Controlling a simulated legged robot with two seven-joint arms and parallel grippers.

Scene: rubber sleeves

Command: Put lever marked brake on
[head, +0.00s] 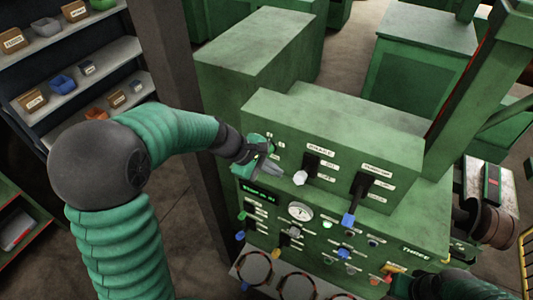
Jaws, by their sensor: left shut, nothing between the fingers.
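The lever marked brake (312,166) is on the front of the upper green box, under a white label. It has a black base and a pale knob (300,177) that points down and toward me. My left gripper (277,172) is shut and empty, just left of the knob, with a small gap seeming to lie between them. My right arm (450,285) shows at the lower right edge. Its fingers are not clear there.
A second lever with a blue knob (348,219) is to the right on the same box. Below, the green panel (405,220) carries a gauge (300,211) and several small switches. A shelf with bins (62,83) is at the left. A green post (480,90) rises at the right.

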